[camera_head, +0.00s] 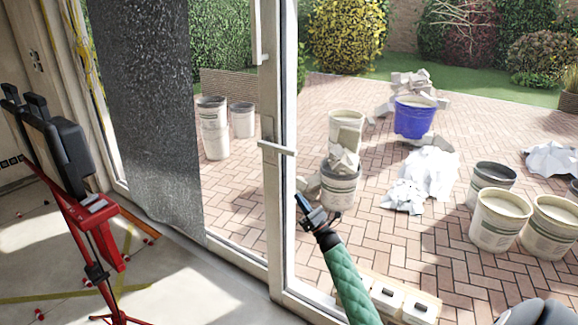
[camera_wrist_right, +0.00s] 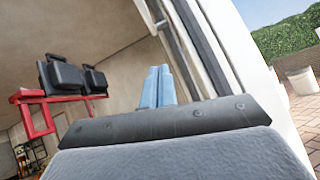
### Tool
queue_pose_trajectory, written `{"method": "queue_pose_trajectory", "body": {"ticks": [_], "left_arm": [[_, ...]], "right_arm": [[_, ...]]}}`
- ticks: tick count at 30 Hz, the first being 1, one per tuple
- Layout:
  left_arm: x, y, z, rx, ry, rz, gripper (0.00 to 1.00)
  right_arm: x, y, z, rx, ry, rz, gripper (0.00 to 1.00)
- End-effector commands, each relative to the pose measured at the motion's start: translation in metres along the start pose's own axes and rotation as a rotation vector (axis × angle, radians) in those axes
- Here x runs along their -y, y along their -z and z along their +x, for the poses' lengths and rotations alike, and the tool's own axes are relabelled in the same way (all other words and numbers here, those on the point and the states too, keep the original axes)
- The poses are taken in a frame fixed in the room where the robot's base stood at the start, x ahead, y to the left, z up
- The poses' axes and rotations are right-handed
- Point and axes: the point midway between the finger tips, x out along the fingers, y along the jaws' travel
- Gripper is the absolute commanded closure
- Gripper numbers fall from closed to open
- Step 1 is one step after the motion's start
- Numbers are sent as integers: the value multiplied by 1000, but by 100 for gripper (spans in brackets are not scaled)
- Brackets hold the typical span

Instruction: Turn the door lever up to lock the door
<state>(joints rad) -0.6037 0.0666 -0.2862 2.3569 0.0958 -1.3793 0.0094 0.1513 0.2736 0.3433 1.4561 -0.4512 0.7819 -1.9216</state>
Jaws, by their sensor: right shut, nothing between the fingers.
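The white door lever (camera_head: 276,148) sticks out roughly level from the plate on the white door frame (camera_head: 282,220) in the head view. My right gripper (camera_head: 299,198) comes up from the lower right on a green-sleeved arm. It is below and slightly right of the lever, apart from it in the picture. In the right wrist view its blue fingers (camera_wrist_right: 157,86) are together with nothing between them. A small pale handle-like part (camera_wrist_right: 160,24) shows beyond them on the frame; I cannot tell whether it is the lever. My left gripper is out of view.
A red stand (camera_head: 75,205) with black cases is at the left. A dark speckled sheet (camera_head: 146,110) hangs beside the glass. Outside, a blue bucket (camera_head: 414,118), several pale buckets and rubble stand on brick paving. The floor before the door frame is mostly clear.

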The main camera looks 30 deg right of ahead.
Motion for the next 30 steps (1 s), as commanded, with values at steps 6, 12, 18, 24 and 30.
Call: {"method": "queue_pose_trajectory", "body": {"ticks": [6, 12, 18, 24, 30], "left_arm": [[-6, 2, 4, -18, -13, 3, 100], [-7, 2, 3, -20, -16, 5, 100], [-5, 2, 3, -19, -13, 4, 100], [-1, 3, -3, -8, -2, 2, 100], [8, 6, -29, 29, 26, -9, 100]], "right_arm": [[12, -19, 6, 61, -115, -179, 100], [13, -22, 6, 71, -135, -206, 100], [13, -22, 7, 71, -134, -204, 100], [11, -25, 20, 72, -134, -204, 100], [6, -27, 52, 72, -134, -203, 100]]}}
